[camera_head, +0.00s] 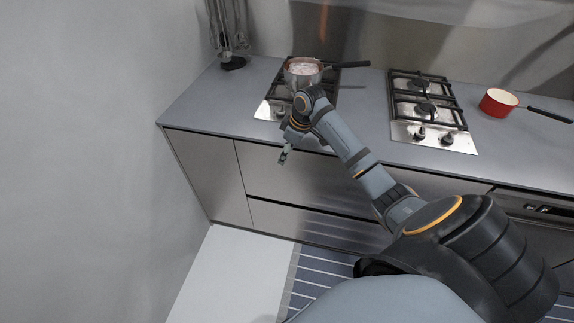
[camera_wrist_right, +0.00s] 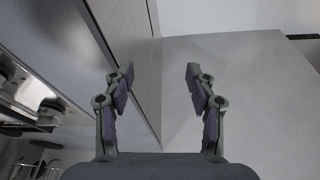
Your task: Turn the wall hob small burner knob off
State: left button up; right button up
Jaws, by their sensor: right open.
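The hob nearest the left wall (camera_head: 263,111) is set in the counter, with a pot (camera_head: 303,71) on its grate. My right arm covers part of its front strip, so I cannot see its knobs clearly in the head view. In the right wrist view, one knob (camera_wrist_right: 49,112) shows on the steel panel at the left, and part of another (camera_wrist_right: 4,74) at the frame's edge. My right gripper (camera_head: 284,157) is open and empty in front of the counter edge, apart from the knobs; its spread fingers also show in the wrist view (camera_wrist_right: 161,88). My left gripper is not in view.
A second hob (camera_head: 434,137) with two front knobs sits to the right. A red pan (camera_head: 498,102) stands beyond it, handle pointing right. A utensil holder (camera_head: 233,63) stands at the counter's back left. Bare counter (camera_head: 365,105) lies between the hobs.

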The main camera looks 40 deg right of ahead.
jog(key=s+a+f+m, duration=0.1)
jog(key=s+f, duration=0.1)
jog(key=f, duration=0.3)
jog(key=s+a+f+m, duration=0.1)
jog(key=s+a+f, duration=0.1)
jog(key=f, duration=0.4)
jog(key=shift+s+a+f+h, duration=0.25)
jog(key=shift+s+h, duration=0.15)
jog(key=s+d+f+m, duration=0.1)
jog(key=s+f, duration=0.3)
jog(key=f, duration=0.4)
jog(key=s+d+f+m+h, duration=0.1)
jog(key=s+f, duration=0.2)
jog(key=f, duration=0.4)
jog(key=s+f+m, duration=0.1)
jog(key=s+f, duration=0.3)
jog(key=f, duration=0.4)
jog(key=s+a+f, duration=0.2)
jog(key=s+f, duration=0.3)
jog(key=s, duration=0.4)
jog(key=s+a+f+g, duration=0.1)
jog(key=s+f, duration=0.3)
jog(key=s, duration=0.5)
jog(key=s+a+f+m, duration=0.1)
jog(key=s+a+f, duration=0.2)
jog(key=s, duration=0.6)
notch_tip(320, 180, down, 3)
jog(key=shift+s+r+g+h, duration=0.2)
jog(key=shift+s+g+h, duration=0.1)
jog(key=shift+g, duration=0.1)
